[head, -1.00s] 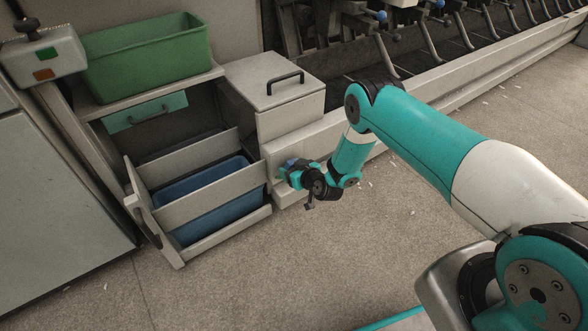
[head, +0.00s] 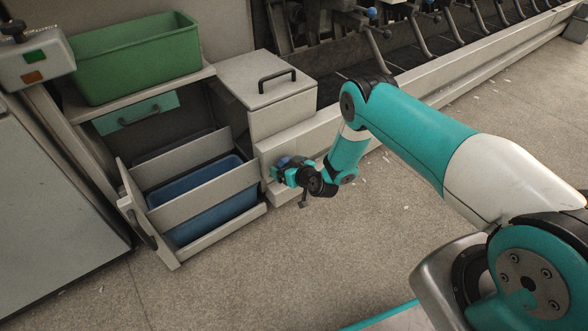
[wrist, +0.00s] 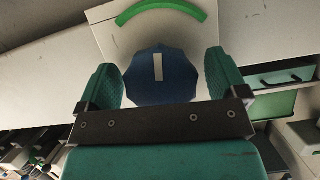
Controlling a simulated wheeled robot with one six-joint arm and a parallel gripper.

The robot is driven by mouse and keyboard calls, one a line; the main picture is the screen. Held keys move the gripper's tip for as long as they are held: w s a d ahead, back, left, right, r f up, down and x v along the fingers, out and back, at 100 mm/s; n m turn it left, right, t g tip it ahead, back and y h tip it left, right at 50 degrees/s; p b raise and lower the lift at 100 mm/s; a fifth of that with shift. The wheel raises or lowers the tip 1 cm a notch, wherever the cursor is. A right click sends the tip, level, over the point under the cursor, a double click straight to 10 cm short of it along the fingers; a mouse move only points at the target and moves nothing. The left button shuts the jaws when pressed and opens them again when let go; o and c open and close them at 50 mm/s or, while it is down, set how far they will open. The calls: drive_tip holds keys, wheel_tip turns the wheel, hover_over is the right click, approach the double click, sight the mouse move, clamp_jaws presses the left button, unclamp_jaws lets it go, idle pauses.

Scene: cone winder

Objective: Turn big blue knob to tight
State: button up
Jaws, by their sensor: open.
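The big blue knob (wrist: 160,82) is on a pale panel in the wrist view. It has a scalloped edge and a short white mark that stands nearly vertical. A green arc (wrist: 160,8) is on the panel above it. My gripper (wrist: 164,76) is open, with one finger on each side of the knob. A narrow gap shows beside the left finger; at the right finger I cannot tell whether it touches. In the head view my gripper (head: 283,174) is at the front of the low pale housing, and only a little blue of the knob (head: 284,161) shows.
An open drawer with a blue bin (head: 200,203) stands just left of my gripper. A green bin (head: 140,58) sits on the shelf above. A lidded box (head: 270,85) with a black handle is above the knob. The floor in front is clear.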

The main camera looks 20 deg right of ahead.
drive_tip(key=p+v, duration=1.3)
drive_tip(key=v, duration=0.4)
drive_tip(key=shift+r, duration=0.15)
drive_tip(key=shift+s, duration=0.15)
